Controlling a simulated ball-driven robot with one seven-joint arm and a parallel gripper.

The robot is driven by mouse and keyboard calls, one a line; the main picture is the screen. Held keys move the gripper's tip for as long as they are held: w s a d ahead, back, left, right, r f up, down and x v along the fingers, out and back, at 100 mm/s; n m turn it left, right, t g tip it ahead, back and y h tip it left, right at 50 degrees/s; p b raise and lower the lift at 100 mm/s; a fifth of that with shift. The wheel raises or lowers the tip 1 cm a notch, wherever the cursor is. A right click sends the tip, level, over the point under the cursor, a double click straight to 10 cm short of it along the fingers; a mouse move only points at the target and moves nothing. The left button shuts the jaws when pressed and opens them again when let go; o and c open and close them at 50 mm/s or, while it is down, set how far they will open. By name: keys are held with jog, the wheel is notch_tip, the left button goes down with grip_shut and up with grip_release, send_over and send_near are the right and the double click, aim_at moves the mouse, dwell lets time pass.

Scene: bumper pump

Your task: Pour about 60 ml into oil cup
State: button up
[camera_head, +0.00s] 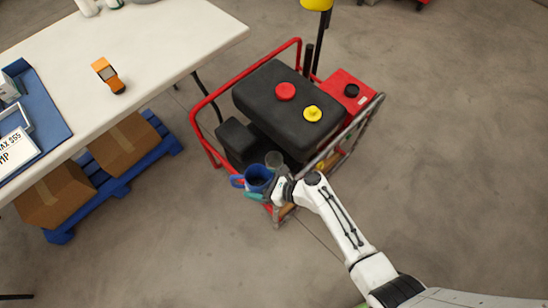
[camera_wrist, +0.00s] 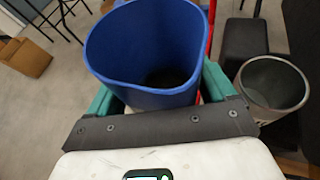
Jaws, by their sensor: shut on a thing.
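A blue jug (camera_head: 258,176) is held by my gripper (camera_head: 262,187) beside the near end of the red-framed machine. In the wrist view the jug (camera_wrist: 120,50) fills the space between my green fingers, its wide mouth facing the camera. Its inside is dark at the bottom; I cannot tell how much liquid is there. The jug looks about upright. The oil cup (camera_head: 274,158), a small grey see-through cup, is close by the jug on the machine. In the wrist view the cup (camera_wrist: 272,85) is open, just right of my right finger and apart from the jug.
The machine has a black tank (camera_head: 285,105) with red and yellow caps, inside a red tube frame (camera_head: 240,72). A white table (camera_head: 160,45) at left holds an orange handheld device (camera_head: 108,75) and a blue tray (camera_head: 45,110). Boxes (camera_head: 125,145) sit on a blue pallet below.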

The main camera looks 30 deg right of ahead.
aim_at(266, 170)
jog(key=shift+w+d+r+m, duration=0.2)
jog(key=shift+m, duration=0.2)
jog(key=shift+w+d+r+m+g+y+p, duration=0.15)
jog(key=shift+d+r+m+y+p, duration=0.1)
jog(key=shift+r+m+y, duration=0.25)
jog(key=shift+w+d+r+m+g+y+p, duration=0.15)
jog(key=shift+d+r+m+y, duration=0.15)
jog(key=shift+r, duration=0.35)
jog(key=shift+w+d+r+m+y, duration=0.25)
jog(key=shift+d+r+m+y, duration=0.1)
jog(key=shift+r+m, duration=0.25)
jog(key=shift+w+d+r+m+y, duration=0.2)
jog(key=shift+d+r+m+y, duration=0.15)
jog(key=shift+r+m, duration=0.25)
jog(key=shift+f+b, duration=0.35)
jog(key=shift+b, duration=0.35)
jog(key=shift+f+m+y+b, duration=0.2)
jog(key=shift+m+y+b, duration=0.2)
jog(key=shift+m+b, duration=0.25)
jog(key=shift+r+m, duration=0.25)
jog(key=shift+r, duration=0.25)
jog(key=shift+r+m+y, duration=0.25)
jog(key=shift+m+y, duration=0.05)
jog(key=shift+a+f+m+b, duration=0.1)
jog(key=shift+m+b, duration=0.3)
jog(key=shift+f+m+y+b, duration=0.3)
jog(key=shift+m+y+b, duration=0.3)
jog(key=shift+m+b, duration=0.7)
